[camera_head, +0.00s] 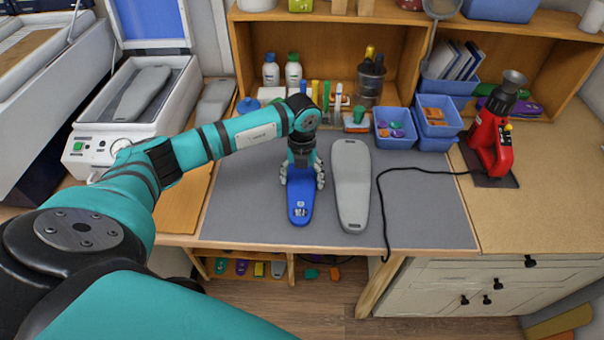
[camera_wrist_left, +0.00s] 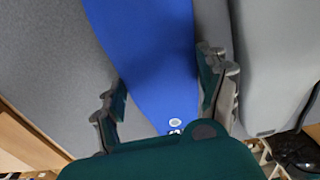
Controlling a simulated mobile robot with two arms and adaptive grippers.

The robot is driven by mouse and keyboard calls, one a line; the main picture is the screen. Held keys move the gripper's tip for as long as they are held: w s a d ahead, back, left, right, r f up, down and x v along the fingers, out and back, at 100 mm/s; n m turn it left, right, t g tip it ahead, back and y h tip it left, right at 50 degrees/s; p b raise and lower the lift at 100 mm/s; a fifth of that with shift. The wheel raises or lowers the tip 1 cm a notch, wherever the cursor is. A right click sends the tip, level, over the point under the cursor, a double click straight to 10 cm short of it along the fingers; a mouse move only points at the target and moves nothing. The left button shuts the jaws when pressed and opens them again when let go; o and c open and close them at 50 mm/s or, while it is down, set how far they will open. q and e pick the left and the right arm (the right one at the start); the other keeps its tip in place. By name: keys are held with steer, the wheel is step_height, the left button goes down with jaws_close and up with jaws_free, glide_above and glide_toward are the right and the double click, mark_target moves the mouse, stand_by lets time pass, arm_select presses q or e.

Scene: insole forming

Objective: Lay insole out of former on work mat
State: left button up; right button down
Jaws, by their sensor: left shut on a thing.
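The blue insole (camera_head: 299,211) is over the grey work mat (camera_head: 430,215), left of its middle, its long side pointing to the front edge. My left gripper (camera_head: 302,172) points down and is shut on the blue insole, with a finger on either side. In the left wrist view the insole (camera_wrist_left: 145,45) runs between the fingers of the gripper (camera_wrist_left: 163,100). Whether the insole touches the mat or is just above it I cannot tell. The former (camera_head: 128,150) is a white machine at the left with its lid up; a grey sole-shaped form lies in it.
A grey sole-shaped block (camera_head: 351,190) lies close to the right of the insole. A black cable (camera_head: 385,215) crosses the mat to a red machine (camera_head: 488,140). Blue bins (camera_head: 394,138) and bottles (camera_head: 293,72) stand behind. The mat's right part is mostly clear.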

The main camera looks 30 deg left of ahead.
mark_target(303, 181)
arm_select(q)
steer(key=shift+f, duration=0.2)
steer(key=o, duration=0.9)
steer(key=shift+r, duration=0.1)
steer(key=shift+o, duration=0.2)
steer(key=shift+r, duration=0.25)
step_height(303, 181, up, 12)
steer(key=b, duration=0.3)
steer(key=shift+b, duration=0.3)
steer(key=shift+d+f, duration=0.1)
steer(key=shift+f, duration=0.05)
